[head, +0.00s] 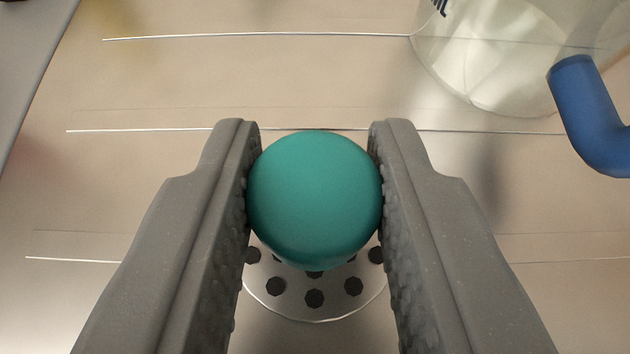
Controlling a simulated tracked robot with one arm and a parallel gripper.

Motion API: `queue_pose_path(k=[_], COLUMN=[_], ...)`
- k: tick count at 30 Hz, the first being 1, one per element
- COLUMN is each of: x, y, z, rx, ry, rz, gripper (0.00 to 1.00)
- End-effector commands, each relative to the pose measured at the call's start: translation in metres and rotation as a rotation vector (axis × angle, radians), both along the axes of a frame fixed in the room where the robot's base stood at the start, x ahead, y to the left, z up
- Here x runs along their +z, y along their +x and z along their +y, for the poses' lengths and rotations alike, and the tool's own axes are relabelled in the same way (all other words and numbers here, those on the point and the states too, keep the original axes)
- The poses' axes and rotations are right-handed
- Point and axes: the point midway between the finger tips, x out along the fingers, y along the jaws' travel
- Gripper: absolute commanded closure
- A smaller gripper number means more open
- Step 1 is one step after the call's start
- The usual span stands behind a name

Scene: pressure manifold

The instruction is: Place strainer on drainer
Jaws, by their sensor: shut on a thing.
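My gripper (314,135) is shut on the round teal knob (315,200) of what looks like the strainer, with a textured jaw pressed on each side. A pale round disc (334,306) with several dark holes shows below the knob, between the jaws. It looks like the strainer's plate; the knob hides its far part and any stem. Under it lies a shiny pale metal surface (150,185) with long straight grooves, which looks like the drainer. I cannot tell whether the disc touches this surface or is held above it.
A clear jug-like vessel (480,75) with dark marking stands at the upper right, with a blue handle (585,115) reaching toward the right edge. A grey edge (25,60) borders the metal surface at the upper left. The grooved surface left of my gripper is clear.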

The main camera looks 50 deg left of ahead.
Motion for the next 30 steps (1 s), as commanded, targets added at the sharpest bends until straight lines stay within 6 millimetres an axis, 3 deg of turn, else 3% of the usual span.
queue_pose_path(k=[1,3,14,30], x=[-0.001,0.0,0.003,0.045], y=[0.0,0.0,-0.001,-0.048], z=[0.0,0.0,-0.002,-0.064], rx=[0.0,0.0,-0.001,-0.005], ry=[0.0,0.0,0.0,-0.002], rz=[0.0,0.0,0.0,0.002], gripper=[0.65,0.51,0.51,0.51])
